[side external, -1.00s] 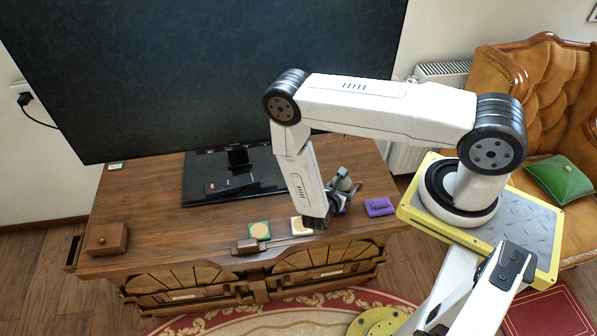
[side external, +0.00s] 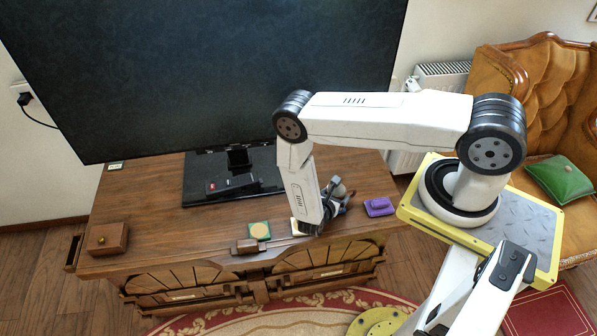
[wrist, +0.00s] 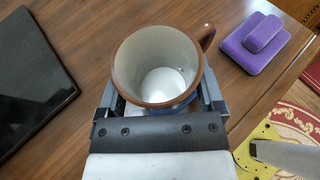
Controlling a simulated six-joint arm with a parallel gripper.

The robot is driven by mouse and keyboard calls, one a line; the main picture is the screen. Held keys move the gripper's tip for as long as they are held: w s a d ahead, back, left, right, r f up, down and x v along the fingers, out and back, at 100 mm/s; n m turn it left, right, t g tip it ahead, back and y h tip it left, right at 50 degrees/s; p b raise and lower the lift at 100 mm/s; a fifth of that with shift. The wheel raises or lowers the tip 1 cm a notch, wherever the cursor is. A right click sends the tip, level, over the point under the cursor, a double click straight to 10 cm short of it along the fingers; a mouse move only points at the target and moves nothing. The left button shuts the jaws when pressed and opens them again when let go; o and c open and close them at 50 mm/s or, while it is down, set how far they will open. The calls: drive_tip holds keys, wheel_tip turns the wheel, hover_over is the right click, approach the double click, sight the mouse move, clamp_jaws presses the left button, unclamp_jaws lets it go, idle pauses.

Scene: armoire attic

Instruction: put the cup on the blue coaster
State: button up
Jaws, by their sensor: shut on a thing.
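The cup (wrist: 158,68) has a brown rim, a brown handle at the upper right and a pale, empty inside. It stands between the fingers of my gripper (wrist: 160,97) in the wrist view, and the gripper is shut on it. In the side external view, my gripper (side external: 337,198) and the partly hidden cup (side external: 340,188) are low over the right part of the wooden cabinet top. A little blue shows under the cup's near rim in the wrist view. I cannot tell whether it is the coaster or the cup's side. No blue coaster shows clearly.
A purple block-like item (side external: 379,207) lies right of my gripper. A green and yellow square (side external: 259,231) and a partly hidden cream one (side external: 297,228) lie to its left. A large television (side external: 215,75) stands behind. A small wooden box (side external: 107,239) sits at the left.

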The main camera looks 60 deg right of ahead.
drive_tip(key=shift+f, duration=0.15)
drive_tip(key=o, duration=1.2)
drive_tip(key=shift+c, duration=0.2)
drive_tip(key=shift+a, duration=0.1)
drive_tip(key=v, duration=1.2)
